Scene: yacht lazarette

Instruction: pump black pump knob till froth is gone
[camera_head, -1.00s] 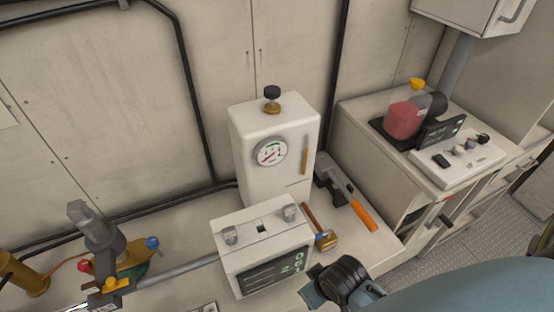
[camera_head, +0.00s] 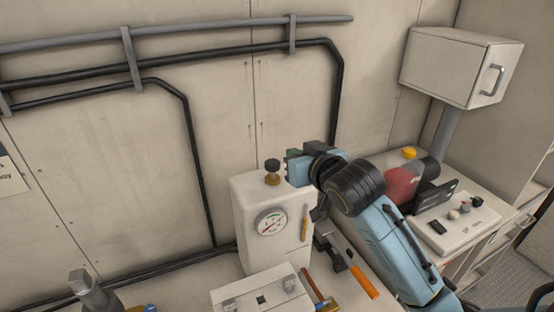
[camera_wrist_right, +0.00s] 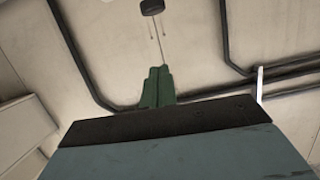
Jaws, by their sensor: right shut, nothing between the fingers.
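The black pump knob (camera_head: 272,165) sits on a short brass stem on top of the white cabinet (camera_head: 248,212) with a round gauge (camera_head: 270,223) on its front. My right gripper (camera_head: 291,160) is just right of the knob at about its height, apart from it in the picture. Its green fingers (camera_wrist_right: 157,86) are shut and empty in the wrist view, where the black knob (camera_wrist_right: 152,6) shows beyond their tips at the top edge. I cannot make out froth. My left gripper is out of view.
A white box (camera_head: 262,292) stands in front of the cabinet. A hammer (camera_head: 318,292) and an orange-handled tool (camera_head: 363,281) lie to its right. A wall cabinet (camera_head: 452,65) hangs at the upper right. Black pipes (camera_head: 195,150) run along the wall.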

